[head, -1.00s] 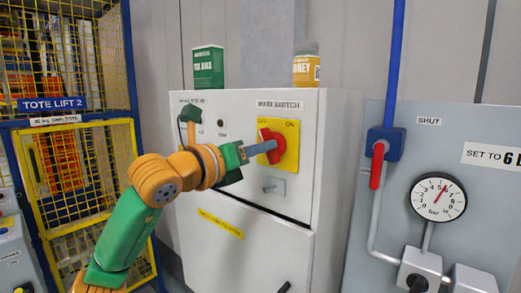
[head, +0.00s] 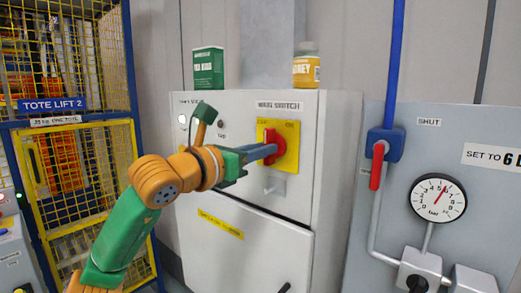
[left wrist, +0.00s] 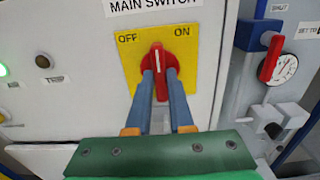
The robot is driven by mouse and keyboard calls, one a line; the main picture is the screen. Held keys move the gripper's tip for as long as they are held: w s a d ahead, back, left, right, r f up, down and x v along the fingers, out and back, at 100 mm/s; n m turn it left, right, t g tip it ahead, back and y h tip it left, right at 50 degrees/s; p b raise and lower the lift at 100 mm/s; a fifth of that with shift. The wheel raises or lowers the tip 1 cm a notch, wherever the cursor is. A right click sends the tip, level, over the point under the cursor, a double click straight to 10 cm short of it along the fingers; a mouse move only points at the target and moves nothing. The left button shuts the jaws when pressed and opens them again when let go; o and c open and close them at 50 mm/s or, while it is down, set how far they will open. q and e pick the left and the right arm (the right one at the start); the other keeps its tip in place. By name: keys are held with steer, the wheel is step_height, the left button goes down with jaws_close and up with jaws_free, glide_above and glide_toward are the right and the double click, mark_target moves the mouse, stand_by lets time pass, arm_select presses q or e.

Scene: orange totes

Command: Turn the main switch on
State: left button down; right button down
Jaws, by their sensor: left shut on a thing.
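The main switch is a red rotary knob (head: 272,143) on a yellow plate (head: 292,158) on a light grey cabinet. In the left wrist view the knob (left wrist: 157,58) stands about upright, its white line between OFF at left and ON at right. My left gripper (head: 268,152) reaches it from the left. In the left wrist view its blue fingers (left wrist: 161,82) lie one on each side of the knob's grip, shut on it. The lower part of the knob is partly covered by the fingers. My right gripper is not in view.
A latch handle (head: 272,187) sits just below the plate. A green box (head: 208,68) and a yellow-labelled jar (head: 306,66) stand on the cabinet. A red-handled valve (head: 376,165) and a gauge (head: 438,198) are at right; a yellow mesh cage (head: 75,180) is at left.

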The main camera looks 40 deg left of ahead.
arm_select(q)
steer(key=c, duration=0.8)
jaws_free()
steer(key=s+b, duration=0.3)
steer(key=s, duration=0.4)
steer(key=shift+a, duration=0.3)
